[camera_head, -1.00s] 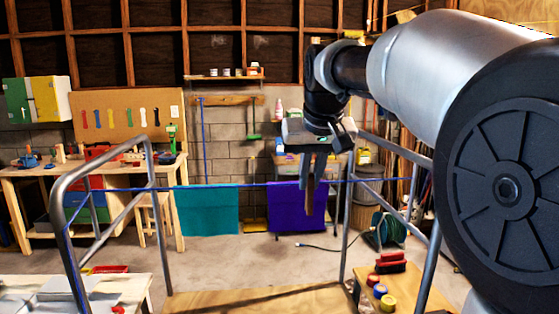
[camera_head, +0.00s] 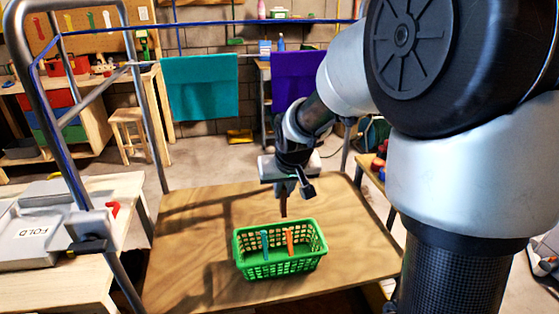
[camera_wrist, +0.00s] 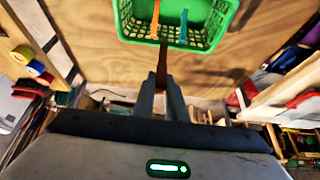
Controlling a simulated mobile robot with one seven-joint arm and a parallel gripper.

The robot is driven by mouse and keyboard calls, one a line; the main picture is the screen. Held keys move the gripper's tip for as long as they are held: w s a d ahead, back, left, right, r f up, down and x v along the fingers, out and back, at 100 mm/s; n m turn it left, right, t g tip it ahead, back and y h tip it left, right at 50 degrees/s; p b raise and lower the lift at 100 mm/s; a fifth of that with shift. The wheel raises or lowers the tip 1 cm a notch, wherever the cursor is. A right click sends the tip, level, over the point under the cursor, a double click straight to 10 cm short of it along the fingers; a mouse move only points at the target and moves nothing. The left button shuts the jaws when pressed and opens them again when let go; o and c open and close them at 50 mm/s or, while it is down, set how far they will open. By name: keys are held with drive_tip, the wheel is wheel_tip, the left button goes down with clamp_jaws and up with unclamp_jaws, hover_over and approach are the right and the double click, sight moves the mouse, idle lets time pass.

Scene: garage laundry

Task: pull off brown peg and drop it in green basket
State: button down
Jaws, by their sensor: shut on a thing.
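My gripper (camera_head: 283,190) is shut on a brown peg (camera_head: 284,208), which hangs down from the fingertips. In the wrist view the brown peg (camera_wrist: 162,63) sticks out between the fingers, its tip close to the basket's edge. The green basket (camera_head: 281,269) stands on the wooden table; a blue peg (camera_head: 265,243) and an orange peg (camera_head: 290,241) are in it. In the head view the brown peg is just above the far rim of the basket; whether it is over the opening I cannot tell.
A metal frame (camera_head: 66,170) rises at the left, by a side table with a grey folding board (camera_head: 35,238). The wooden table (camera_head: 190,240) is mostly clear around the basket.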

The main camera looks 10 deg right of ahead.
drive_tip(key=f+b, duration=0.4)
drive_tip(key=f, duration=0.1)
drive_tip(key=f+b, duration=0.3)
drive_tip(key=f, duration=0.3)
drive_tip(key=a+f+b, duration=0.1)
drive_tip(key=f+b, duration=0.3)
drive_tip(key=f, duration=0.2)
drive_tip(key=shift+s+f+b, duration=0.25)
drive_tip(key=shift+s+b, duration=0.05)
drive_tip(key=shift+b, duration=0.05)
drive_tip(key=c, duration=1.7)
unclamp_jaws()
drive_tip(key=shift+r, duration=0.1)
